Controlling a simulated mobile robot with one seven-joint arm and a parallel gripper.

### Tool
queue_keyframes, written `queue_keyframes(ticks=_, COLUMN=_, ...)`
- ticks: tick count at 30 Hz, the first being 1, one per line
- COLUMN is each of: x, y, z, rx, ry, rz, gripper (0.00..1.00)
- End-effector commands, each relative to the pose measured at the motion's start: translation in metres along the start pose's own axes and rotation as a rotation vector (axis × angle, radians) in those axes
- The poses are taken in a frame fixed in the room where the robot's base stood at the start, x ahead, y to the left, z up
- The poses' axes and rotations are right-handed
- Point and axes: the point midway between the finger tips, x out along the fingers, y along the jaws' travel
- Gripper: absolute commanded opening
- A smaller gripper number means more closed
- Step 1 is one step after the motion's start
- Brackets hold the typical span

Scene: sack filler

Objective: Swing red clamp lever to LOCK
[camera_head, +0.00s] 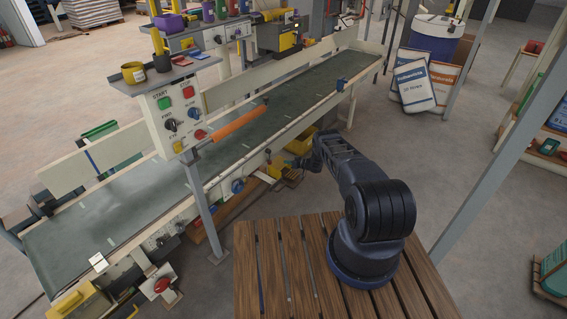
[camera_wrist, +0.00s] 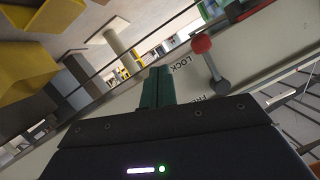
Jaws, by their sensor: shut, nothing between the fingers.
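The red clamp lever (camera_wrist: 202,44) shows in the wrist view as a red ball on a grey rod, joined to a dark grey pivot (camera_wrist: 219,87) on a cream panel. The word LOCK (camera_wrist: 181,63) is printed left of the rod, and FREE (camera_wrist: 213,97), partly covered, lies by the pivot. My gripper (camera_wrist: 159,69) has its green fingers shut together and empty. They are left of the lever, with a visible gap to the ball and rod. In the head view my arm reaches to the conveyor's near side; the lever cannot be made out there.
My arm stands on a slatted wooden platform (camera_head: 285,262). Yellow bins (camera_wrist: 25,70) lie left in the wrist view.

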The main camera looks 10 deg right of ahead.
Motion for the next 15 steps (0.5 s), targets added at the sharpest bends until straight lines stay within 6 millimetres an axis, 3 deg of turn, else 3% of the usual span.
queue_keyframes(ticks=9, x=-0.044, y=0.014, z=0.007, rx=0.0, ry=0.0, rz=0.002, gripper=0.0)
queue_keyframes(ticks=15, x=-0.055, y=0.017, z=0.01, rx=0.0, ry=0.0, rz=0.001, gripper=0.0)
